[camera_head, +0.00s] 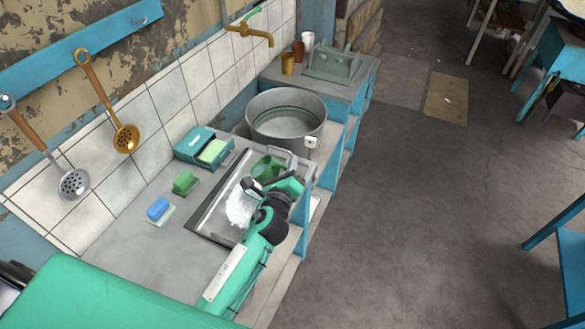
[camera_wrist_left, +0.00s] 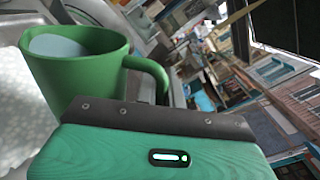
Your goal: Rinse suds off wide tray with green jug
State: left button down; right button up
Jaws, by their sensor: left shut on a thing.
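The green jug (camera_head: 268,168) is above the far part of the wide metal tray (camera_head: 217,212) on the counter. In the left wrist view the jug (camera_wrist_left: 75,75) has pale liquid inside, and its handle is on the right. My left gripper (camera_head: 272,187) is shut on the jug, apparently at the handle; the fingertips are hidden. White suds (camera_head: 238,208) lie on the tray beside my gripper, and my arm covers part of the tray. My right gripper is in neither view.
A round metal basin (camera_head: 286,116) stands behind the tray. A green sponge (camera_head: 185,183), a blue sponge (camera_head: 158,209) and a teal box (camera_head: 196,143) are on the counter to the left. A brass tap (camera_head: 252,32) is on the wall.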

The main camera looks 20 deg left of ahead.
pick_arm(q)
jog(key=n, duration=0.1)
jog(key=a+n, duration=0.1)
jog(key=shift+a+r+n, duration=0.25)
jog(key=shift+r+n, duration=0.1)
jog(key=shift+n, duration=0.05)
jog(key=shift+s+a+n, duration=0.1)
jog(key=shift+a+n, duration=0.55)
jog(key=shift+n, duration=0.25)
